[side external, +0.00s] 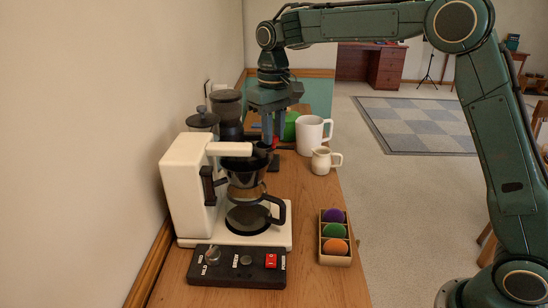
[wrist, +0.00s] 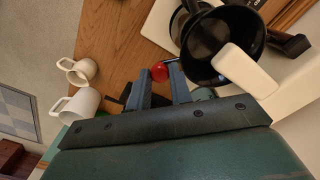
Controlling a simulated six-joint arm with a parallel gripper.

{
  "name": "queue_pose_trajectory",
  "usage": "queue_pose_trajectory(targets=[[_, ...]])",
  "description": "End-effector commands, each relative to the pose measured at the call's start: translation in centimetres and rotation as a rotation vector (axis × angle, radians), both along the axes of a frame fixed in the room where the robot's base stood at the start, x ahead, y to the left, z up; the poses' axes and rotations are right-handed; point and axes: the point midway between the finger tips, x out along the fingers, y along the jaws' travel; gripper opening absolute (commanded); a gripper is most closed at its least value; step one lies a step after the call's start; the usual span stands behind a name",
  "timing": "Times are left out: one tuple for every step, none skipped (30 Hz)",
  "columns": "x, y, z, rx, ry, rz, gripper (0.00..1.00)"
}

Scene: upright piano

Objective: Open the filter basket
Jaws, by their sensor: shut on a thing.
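The coffee maker (side external: 185,185) is white and stands on the wooden counter by the wall. Its black filter basket (side external: 247,172) sits under the white overhead arm (side external: 229,149) and above the glass carafe (side external: 248,216). In the wrist view the dark open top of the filter basket (wrist: 205,45) shows, partly covered by the white arm's end (wrist: 244,70). My gripper (wrist: 160,76) is shut on a red knob (wrist: 160,71), which seems joined to the basket by a thin rod. In the side view my gripper (side external: 272,142) points down behind the basket; its fingertips are partly hidden.
A control panel (side external: 238,267) with a red switch lies in front of the machine. A tray of coloured balls (side external: 335,254) is at the right. A white mug (side external: 312,136) and small jug (side external: 324,161) stand further back. A dark grinder (side external: 226,110) stands by the wall.

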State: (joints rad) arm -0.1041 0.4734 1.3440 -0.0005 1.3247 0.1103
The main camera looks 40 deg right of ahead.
Motion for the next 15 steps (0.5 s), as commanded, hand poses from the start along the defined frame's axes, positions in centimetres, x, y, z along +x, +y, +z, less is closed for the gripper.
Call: queue_pose_trajectory(targets=[[-0.1, 0.0, 0.1, 0.000, -0.001, -0.005, 0.00], [-0.2, 0.0, 0.1, 0.000, -0.001, -0.009, 0.00], [-0.3, 0.0, 0.1, 0.000, -0.002, -0.017, 0.00], [-0.4, 0.1, 0.1, 0.000, -0.002, -0.025, 0.00], [-0.6, 0.1, 0.1, 0.000, -0.002, -0.032, 0.00], [-0.8, 0.1, 0.1, 0.000, -0.002, -0.045, 0.00], [-1.0, 0.1, 0.1, 0.000, -0.002, -0.056, 0.00], [-1.2, 0.1, 0.1, 0.000, -0.002, -0.067, 0.00], [-1.6, 0.1, 0.1, 0.000, -0.001, -0.086, 0.00], [-1.8, 0.2, 0.2, 0.000, -0.002, -0.101, 0.00], [-2.1, 0.2, 0.2, 0.000, -0.002, -0.118, 0.00], [-2.5, 0.3, 0.1, 0.000, -0.002, -0.141, 0.00], [-2.8, 0.3, 0.2, 0.000, -0.002, -0.159, 0.00], [-3.2, 0.4, 0.2, 0.000, -0.002, -0.180, 0.00], [-3.7, 0.5, 0.2, 0.000, -0.002, -0.207, 0.00]])
